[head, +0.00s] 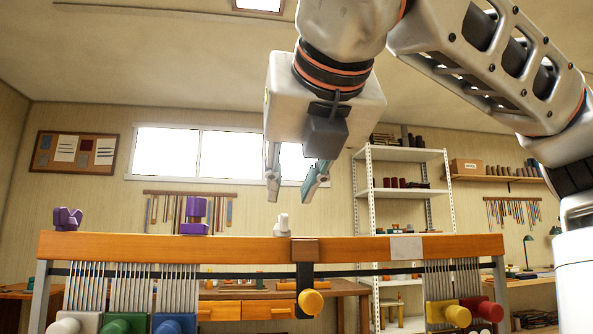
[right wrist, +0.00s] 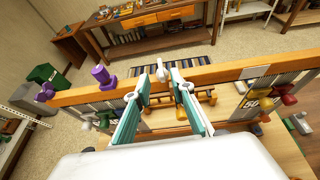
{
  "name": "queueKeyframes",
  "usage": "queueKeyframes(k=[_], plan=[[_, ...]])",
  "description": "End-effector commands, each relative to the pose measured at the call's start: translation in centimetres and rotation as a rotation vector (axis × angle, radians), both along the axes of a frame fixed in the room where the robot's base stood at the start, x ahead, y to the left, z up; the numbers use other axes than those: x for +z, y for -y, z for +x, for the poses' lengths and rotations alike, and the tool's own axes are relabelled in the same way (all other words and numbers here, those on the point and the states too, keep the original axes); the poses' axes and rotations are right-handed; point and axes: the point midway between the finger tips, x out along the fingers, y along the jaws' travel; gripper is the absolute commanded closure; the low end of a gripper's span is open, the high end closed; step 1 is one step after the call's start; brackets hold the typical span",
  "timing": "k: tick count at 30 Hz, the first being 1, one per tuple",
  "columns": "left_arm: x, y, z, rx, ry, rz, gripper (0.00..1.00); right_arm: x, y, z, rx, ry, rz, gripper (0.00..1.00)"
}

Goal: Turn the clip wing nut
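A small whitish wing nut (head: 282,224) stands on top of the orange wooden beam (head: 150,246), just left of a brown clip block (head: 305,251). My right gripper (head: 292,196) points down above it, with its two teal fingers spread and nothing between them in the head view. In the right wrist view the pale nut (right wrist: 160,72) shows in line with the gap between the fingertips (right wrist: 158,76). The fingers appear apart from it. My left gripper is not in view.
Purple pieces (head: 67,219) (head: 195,215) stand on the beam further left. Below it hang metal heddles and coloured knobs, including an orange knob (head: 310,301) under the clip. A white shelf rack (head: 403,190) and workbenches stand behind.

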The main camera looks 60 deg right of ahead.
Motion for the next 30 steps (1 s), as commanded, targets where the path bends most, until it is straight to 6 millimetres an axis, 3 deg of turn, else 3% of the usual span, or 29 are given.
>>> queueKeyframes(k=[11, 30], plan=[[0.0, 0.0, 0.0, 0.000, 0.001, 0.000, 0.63, 1.1, -2.1, -1.8, 0.000, -0.001, 0.001, 0.76], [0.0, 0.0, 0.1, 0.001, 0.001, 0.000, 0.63, 1.2, -2.2, -1.9, 0.000, -0.001, 0.002, 0.76]])
